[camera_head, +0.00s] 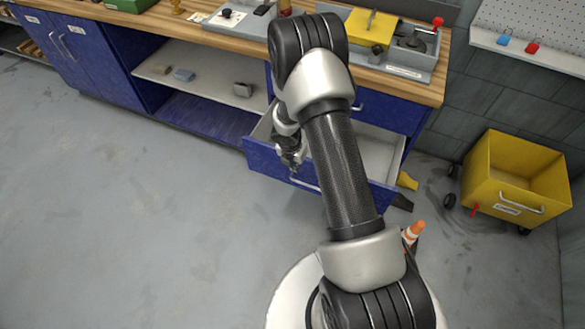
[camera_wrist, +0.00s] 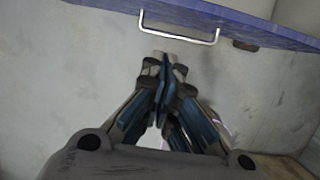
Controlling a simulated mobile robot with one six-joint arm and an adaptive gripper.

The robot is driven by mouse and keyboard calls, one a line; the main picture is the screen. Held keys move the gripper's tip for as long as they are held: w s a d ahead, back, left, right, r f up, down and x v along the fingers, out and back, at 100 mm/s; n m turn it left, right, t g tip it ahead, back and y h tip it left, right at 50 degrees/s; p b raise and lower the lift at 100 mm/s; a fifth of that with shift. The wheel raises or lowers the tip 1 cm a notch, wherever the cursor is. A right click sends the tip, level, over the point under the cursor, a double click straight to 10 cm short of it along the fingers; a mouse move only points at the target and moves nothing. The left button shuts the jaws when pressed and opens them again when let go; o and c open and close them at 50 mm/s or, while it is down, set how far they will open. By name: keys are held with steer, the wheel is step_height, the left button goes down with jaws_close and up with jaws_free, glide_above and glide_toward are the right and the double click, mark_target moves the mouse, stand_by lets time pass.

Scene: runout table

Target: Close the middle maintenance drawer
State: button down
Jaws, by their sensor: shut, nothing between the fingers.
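The open drawer has a blue front (camera_head: 262,158) and a pale interior (camera_head: 383,150); it sticks out of the blue workbench below a closed blue drawer front (camera_head: 375,107). My gripper (camera_head: 293,167) is at the outer side of the open front, near its metal handle (camera_head: 305,184). My arm hides much of the drawer. In the wrist view the blue front (camera_wrist: 240,22) crosses the top, with the silver handle (camera_wrist: 180,37) just beyond my fingertips (camera_wrist: 164,60). The fingers are shut and empty. I cannot tell whether they touch the handle.
A yellow wheeled bin (camera_head: 515,180) stands right of the bench. An orange-and-white cone (camera_head: 413,232) is near my base. Left of the drawer, an open shelf (camera_head: 205,80) holds a few small blocks. The grey floor (camera_head: 120,200) at left is clear.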

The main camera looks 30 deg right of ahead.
steer(key=w+d+f+b, duration=0.1)
steer(key=w+d+f, duration=0.1)
steer(key=f, duration=0.3)
steer(key=w+d+f+b, duration=0.2)
steer(key=f, duration=0.3)
steer(key=shift+d+f, duration=0.2)
steer(key=shift+d, duration=0.15)
steer(key=shift+w+d, duration=0.1)
stand_by(0.3)
